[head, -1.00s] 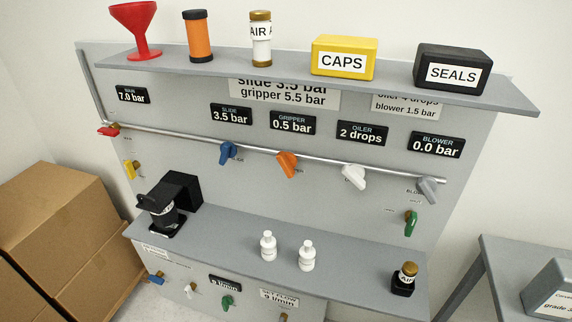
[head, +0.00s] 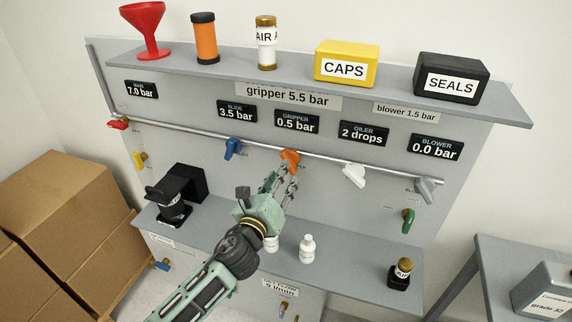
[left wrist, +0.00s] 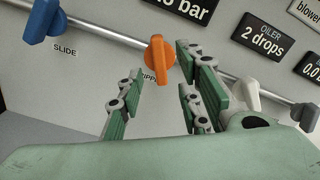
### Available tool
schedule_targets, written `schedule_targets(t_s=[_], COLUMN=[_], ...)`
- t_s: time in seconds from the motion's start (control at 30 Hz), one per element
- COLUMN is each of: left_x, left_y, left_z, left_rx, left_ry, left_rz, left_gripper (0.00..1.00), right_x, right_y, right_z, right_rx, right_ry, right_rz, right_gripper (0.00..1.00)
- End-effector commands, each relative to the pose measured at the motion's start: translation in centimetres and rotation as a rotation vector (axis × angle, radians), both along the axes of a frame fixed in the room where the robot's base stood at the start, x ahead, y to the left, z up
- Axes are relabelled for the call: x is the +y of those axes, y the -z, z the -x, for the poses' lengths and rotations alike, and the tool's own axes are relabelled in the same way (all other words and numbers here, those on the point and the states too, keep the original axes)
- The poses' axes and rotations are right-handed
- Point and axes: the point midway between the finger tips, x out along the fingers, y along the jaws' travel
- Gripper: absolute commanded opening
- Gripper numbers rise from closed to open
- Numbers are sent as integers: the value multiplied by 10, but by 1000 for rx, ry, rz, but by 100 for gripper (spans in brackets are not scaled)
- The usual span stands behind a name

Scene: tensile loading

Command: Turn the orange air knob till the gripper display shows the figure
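The orange air knob (head: 289,157) sits on the pipe below the gripper display (head: 297,122), which reads 0.5 bar. A placard (head: 287,95) above shows "gripper 5.5 bar". My left gripper (head: 281,180) reaches up to just below the knob, and its fingers are apart and empty. In the left wrist view the orange knob (left wrist: 158,58) shows beyond and between the open fingers (left wrist: 160,88); whether they touch it cannot be told. My right gripper is not in view.
The blue slide knob (head: 232,148) and white oiler knob (head: 354,175) flank the orange knob on the same pipe. A lower shelf (head: 340,267) holds a white bottle (head: 307,248) and a black device (head: 178,193). An upper shelf (head: 400,96) overhangs the displays.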

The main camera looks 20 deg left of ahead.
Motion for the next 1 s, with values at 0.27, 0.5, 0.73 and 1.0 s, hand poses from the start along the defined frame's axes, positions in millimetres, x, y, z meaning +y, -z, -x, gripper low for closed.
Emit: schedule_targets(t_s=[0.27,0.5,0.73,1.0], left_x=[-1,-2,-1,-1], left_y=[-1,1,1,1], left_z=[-44,-57,-57,-57], left_rx=[1,2,2,3], left_ry=[-2,-1,-1,-2], left_rz=[5,5,6,6], left_gripper=[33,33,31,7], right_x=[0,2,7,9], right_y=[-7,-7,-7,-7], right_z=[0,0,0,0], right_rx=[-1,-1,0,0], right_ry=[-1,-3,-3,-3], right_rz=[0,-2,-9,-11], right_gripper=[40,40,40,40])
